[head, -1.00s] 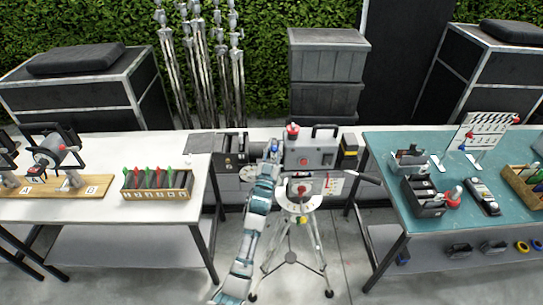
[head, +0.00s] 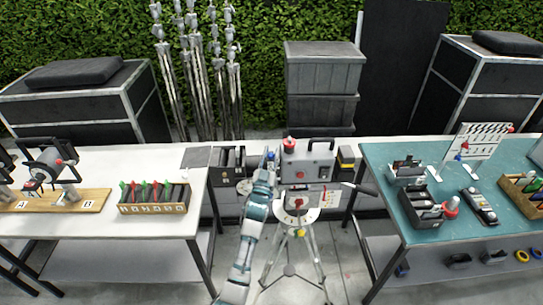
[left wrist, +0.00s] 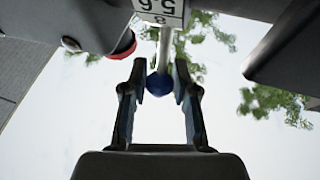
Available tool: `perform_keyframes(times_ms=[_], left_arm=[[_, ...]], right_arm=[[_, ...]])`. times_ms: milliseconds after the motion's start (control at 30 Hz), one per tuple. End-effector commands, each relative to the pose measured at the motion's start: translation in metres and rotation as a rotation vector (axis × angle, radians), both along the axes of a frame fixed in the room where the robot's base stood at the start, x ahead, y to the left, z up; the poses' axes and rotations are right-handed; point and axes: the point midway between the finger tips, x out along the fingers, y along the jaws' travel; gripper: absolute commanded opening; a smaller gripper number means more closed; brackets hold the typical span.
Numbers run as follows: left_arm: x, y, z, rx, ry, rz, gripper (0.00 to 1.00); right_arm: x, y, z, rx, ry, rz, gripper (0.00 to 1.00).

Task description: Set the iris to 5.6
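A grey box-shaped camera (head: 307,165) with a black top handle and a red knob (head: 290,144) stands on a white tripod (head: 300,235) between the tables. My left gripper (head: 270,158) is at the left side of this camera, at its lens end. A white scale label (left wrist: 160,10) above the rod shows 5.6 and 8, upside down and partly cut off. My right gripper is not in view.
The white table (head: 100,230) at left holds a slotted box (head: 153,197) and a wooden board (head: 55,200). The teal table (head: 400,225) at right holds bins and tools. A black box part (head: 228,166) lies left of the gripper. Floor around the tripod is clear.

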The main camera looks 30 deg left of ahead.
Motion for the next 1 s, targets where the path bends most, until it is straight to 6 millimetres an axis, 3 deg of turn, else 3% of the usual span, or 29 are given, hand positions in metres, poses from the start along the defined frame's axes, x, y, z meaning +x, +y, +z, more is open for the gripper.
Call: perform_keyframes(times_ms=[67, 467, 800, 1000], left_arm=[[0.0, 0.0, 0.0, 0.0, 0.0, 0.0, 0.51], [-0.009, -0.003, -0.005, 0.0, 0.003, -0.001, 0.51], [-0.072, -0.019, -0.035, -0.002, 0.006, -0.001, 0.51], [-0.098, -0.025, -0.046, -0.002, 0.005, 0.0, 0.51]], right_arm=[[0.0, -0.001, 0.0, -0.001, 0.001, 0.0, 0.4], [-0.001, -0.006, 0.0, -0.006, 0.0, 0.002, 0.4], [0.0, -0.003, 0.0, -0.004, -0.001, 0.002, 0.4], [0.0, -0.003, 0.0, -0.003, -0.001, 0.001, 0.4]])
